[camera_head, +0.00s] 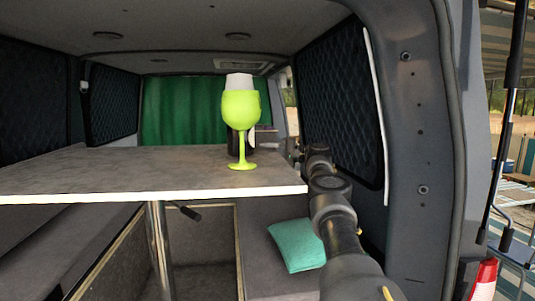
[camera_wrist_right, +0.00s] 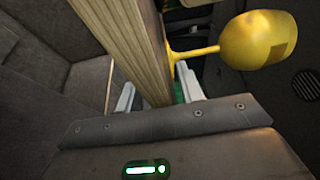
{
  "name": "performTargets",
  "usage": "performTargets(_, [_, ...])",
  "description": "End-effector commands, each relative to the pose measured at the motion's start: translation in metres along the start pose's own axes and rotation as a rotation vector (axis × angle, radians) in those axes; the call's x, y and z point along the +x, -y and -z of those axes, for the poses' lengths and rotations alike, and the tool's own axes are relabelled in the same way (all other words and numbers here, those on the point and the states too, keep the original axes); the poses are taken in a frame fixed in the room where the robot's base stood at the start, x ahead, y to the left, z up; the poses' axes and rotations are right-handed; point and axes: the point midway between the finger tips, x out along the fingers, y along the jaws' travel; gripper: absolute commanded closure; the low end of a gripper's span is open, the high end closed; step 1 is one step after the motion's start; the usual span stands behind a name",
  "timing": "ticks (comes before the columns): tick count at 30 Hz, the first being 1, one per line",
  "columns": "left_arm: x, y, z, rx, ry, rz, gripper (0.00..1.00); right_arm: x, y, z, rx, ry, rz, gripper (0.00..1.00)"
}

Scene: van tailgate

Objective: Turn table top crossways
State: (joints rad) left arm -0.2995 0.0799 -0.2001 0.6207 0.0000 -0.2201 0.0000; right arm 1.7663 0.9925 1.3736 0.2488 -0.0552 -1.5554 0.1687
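The table top (camera_head: 130,168) is a grey board with a pale front edge, level on a metal post. In the right wrist view its layered wooden edge (camera_wrist_right: 128,45) runs between my right gripper's fingers. My right gripper (camera_wrist_right: 158,92) has one finger on each side of that edge, with narrow gaps that look free of contact. In the head view my right arm reaches from the lower right to the table top's right end; the fingertips are hard to make out there. A lime-green goblet (camera_head: 241,110) stands upright on the table top; it looks yellow in the wrist view (camera_wrist_right: 258,40). My left gripper is not in view.
A white object (camera_head: 239,81) and a dark one show partly behind the goblet. A teal cushion (camera_head: 297,245) lies on the grey bench at lower right. A metal table leg (camera_head: 159,250) stands below. The van's right wall (camera_head: 345,105) is close to my right arm.

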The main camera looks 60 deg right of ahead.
Motion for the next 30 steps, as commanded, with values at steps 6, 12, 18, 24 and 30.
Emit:
performTargets(6, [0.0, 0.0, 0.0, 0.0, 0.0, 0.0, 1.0, 0.0, 0.001, 0.0, -0.002, -0.002, 0.002, 0.62])
performTargets(12, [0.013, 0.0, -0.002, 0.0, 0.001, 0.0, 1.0, -0.01, -0.003, 0.001, -0.004, -0.003, 0.003, 0.62])
performTargets(18, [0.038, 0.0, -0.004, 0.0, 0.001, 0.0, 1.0, -0.046, -0.004, 0.001, -0.003, -0.004, 0.005, 0.62])
performTargets(24, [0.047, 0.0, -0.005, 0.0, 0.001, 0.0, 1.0, -0.084, -0.003, 0.001, 0.0, -0.003, 0.003, 0.62])
performTargets(30, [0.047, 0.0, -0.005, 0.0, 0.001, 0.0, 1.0, -0.104, 0.0, 0.001, 0.0, -0.001, 0.002, 0.62])
